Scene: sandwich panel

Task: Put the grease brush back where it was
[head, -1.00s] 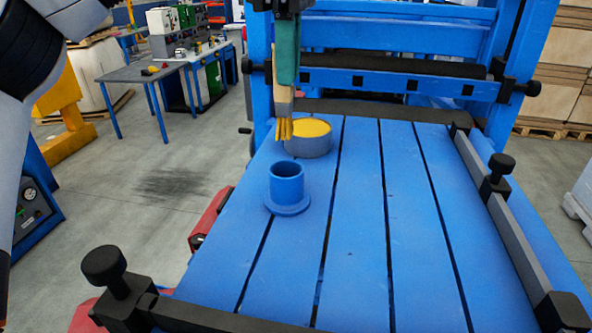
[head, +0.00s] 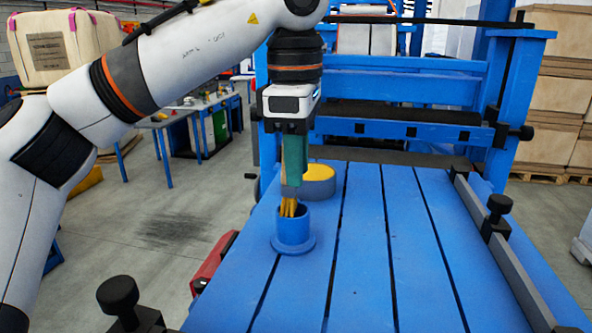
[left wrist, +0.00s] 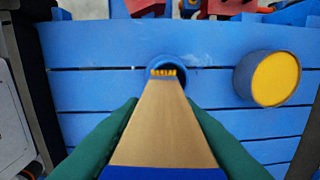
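My left gripper (head: 293,178) has green fingers and is shut on the grease brush. The brush hangs bristles down; its yellow bristles (head: 288,208) are at the mouth of the blue flanged cup (head: 293,232). I cannot tell whether the tips are just inside the rim. In the left wrist view, the tan brush handle (left wrist: 163,125) lies between the green fingers, with the bristles (left wrist: 164,72) over the opening of the cup (left wrist: 182,77). The grey tin of yellow grease (head: 320,186) stands behind the cup. My right gripper is not in view.
The cup and tin stand on the blue slatted table (head: 365,270). Its middle and right are clear. A grey rail with black knobs (head: 497,205) runs along the right edge. A blue frame with a dark roller (head: 400,117) stands at the back.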

